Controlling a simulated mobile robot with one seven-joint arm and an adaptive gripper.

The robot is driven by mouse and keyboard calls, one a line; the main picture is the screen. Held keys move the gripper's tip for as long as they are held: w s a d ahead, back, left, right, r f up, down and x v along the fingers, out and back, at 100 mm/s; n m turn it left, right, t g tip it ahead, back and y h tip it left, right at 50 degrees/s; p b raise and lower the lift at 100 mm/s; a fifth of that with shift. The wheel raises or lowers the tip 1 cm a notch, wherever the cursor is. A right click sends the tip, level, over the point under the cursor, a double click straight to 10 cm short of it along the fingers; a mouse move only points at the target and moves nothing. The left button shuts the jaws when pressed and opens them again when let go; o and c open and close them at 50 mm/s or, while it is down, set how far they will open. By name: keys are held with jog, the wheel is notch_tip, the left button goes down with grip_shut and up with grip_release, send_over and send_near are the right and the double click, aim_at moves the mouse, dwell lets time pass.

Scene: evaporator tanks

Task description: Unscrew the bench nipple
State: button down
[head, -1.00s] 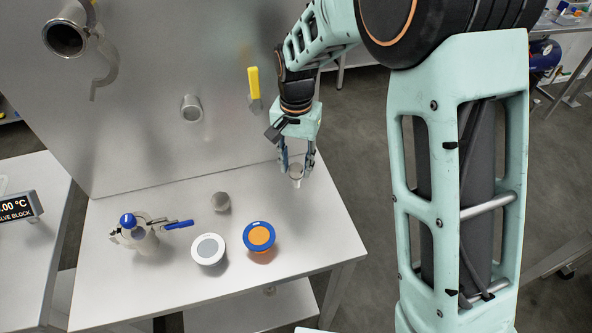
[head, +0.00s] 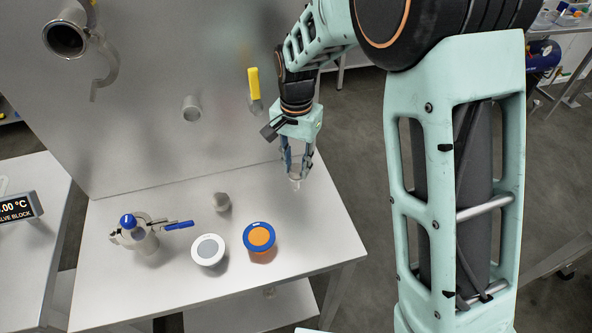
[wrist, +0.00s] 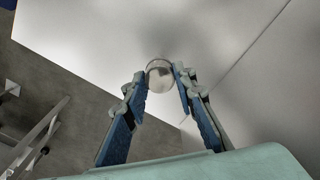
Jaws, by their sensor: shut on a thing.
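The bench nipple (head: 295,185) is a small pale metal round piece at the right side of the steel bench, below my fingertips. In the wrist view it shows as a round metal end (wrist: 160,74) between the two fingertips. My gripper (head: 296,170) points down over the bench and is shut on the nipple, with a finger on each side of it. The wrist view shows the blue-and-grey fingers (wrist: 161,88) reaching to its sides. The nipple's lower end and its thread are too small to make out.
The steel bench (head: 310,240) also carries a blue-capped valve (head: 133,232), a grey fitting (head: 220,202), a white-rimmed disc (head: 208,249) and an orange-and-blue disc (head: 259,237). A pipe stub (head: 191,107) and yellow handle (head: 254,83) are on the panel behind. The bench's front right is clear.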

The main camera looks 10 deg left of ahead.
jog(key=n, duration=0.4)
jog(key=shift+n, duration=0.3)
jog(key=n, duration=0.3)
jog(key=shift+n+p, duration=0.35)
jog(key=shift+n, duration=0.05)
jog(key=shift+a+n, duration=0.1)
jog(key=shift+n, duration=0.6)
jog(key=n+p, duration=0.1)
jog(key=n, duration=0.4)
jog(key=shift+n+p, duration=0.3)
jog(key=shift+p, duration=0.05)
